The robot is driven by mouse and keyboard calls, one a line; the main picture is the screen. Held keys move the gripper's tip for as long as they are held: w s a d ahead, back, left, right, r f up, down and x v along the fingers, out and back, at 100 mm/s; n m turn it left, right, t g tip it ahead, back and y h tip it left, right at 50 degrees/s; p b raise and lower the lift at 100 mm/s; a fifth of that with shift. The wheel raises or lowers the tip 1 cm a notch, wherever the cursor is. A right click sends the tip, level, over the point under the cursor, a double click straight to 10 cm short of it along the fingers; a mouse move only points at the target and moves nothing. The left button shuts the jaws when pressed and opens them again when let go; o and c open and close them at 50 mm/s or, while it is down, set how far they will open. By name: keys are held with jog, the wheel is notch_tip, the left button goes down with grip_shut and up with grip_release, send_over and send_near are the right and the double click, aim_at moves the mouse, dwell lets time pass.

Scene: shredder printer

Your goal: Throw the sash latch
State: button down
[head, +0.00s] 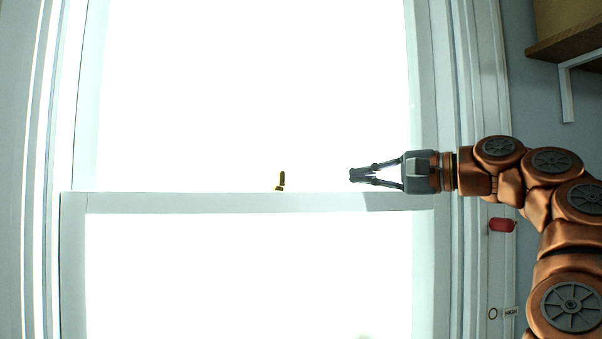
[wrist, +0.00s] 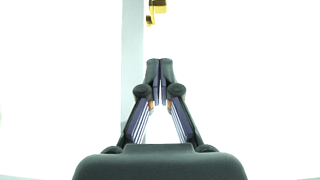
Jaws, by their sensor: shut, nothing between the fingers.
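The sash latch (head: 281,181) is a small brass piece on top of the window's white meeting rail (head: 180,202), near its middle. Its lever stands up from a small base in the head view. My gripper (head: 352,175) is shut and empty, pointing left, to the right of the latch and apart from it, just above the rail. In the wrist view the closed fingertips (wrist: 159,62) point up the picture, and the brass latch (wrist: 156,8) is cut by the top edge, ahead of the fingertips.
White window frame posts stand at left (head: 75,110) and right (head: 425,80). A wooden shelf (head: 570,42) with a box (head: 565,15) is at upper right. The space between my fingertips and the latch is clear.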

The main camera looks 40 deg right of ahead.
jog(key=a+p+x, duration=0.1)
jog(key=p+x, duration=0.1)
jog(key=x, duration=1)
jog(key=shift+s+a+r+p, duration=0.2)
jog(key=shift+s+a+p, duration=0.1)
jog(key=shift+a, duration=0.15)
